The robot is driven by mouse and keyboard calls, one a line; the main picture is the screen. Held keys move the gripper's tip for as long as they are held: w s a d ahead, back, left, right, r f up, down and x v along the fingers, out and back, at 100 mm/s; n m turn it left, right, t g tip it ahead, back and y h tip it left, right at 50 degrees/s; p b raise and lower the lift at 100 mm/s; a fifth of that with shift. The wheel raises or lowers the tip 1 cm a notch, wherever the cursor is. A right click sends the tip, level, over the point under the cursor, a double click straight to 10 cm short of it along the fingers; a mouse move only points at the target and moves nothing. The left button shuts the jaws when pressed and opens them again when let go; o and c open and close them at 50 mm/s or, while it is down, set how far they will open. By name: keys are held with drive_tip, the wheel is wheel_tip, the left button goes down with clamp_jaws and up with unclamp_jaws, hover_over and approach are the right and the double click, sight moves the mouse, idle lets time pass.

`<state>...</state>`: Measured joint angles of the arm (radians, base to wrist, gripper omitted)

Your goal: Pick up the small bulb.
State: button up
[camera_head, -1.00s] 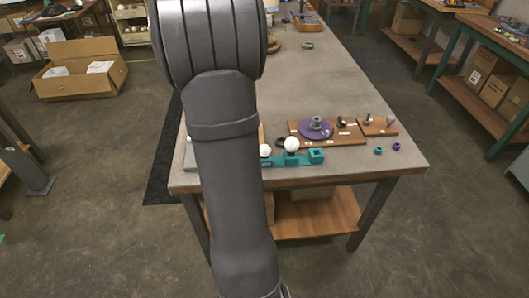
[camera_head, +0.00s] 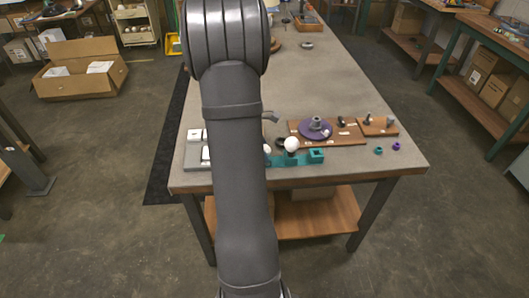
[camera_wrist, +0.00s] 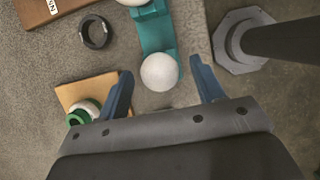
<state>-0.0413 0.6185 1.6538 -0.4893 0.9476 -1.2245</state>
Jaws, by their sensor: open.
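The small bulb is a white ball in the wrist view (camera_wrist: 160,72), at the end of a teal holder (camera_wrist: 157,32). My gripper (camera_wrist: 160,66) is open, with one blue finger on each side of the bulb and a gap on both sides. I cannot tell how far the fingertips are above it. In the head view only a sliver of the small bulb (camera_head: 267,149) shows beside my arm. A larger white bulb (camera_head: 292,144) stands on the same holder (camera_head: 316,156). My arm hides the gripper's fingers there.
A black ring (camera_wrist: 95,32) and a tan block (camera_wrist: 88,90) with a green-ringed part (camera_wrist: 80,112) lie near my left finger. White-topped blocks (camera_head: 195,134) stand left of my arm.

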drive_tip(key=shift+f, duration=0.15)
drive_tip(key=c, duration=0.9)
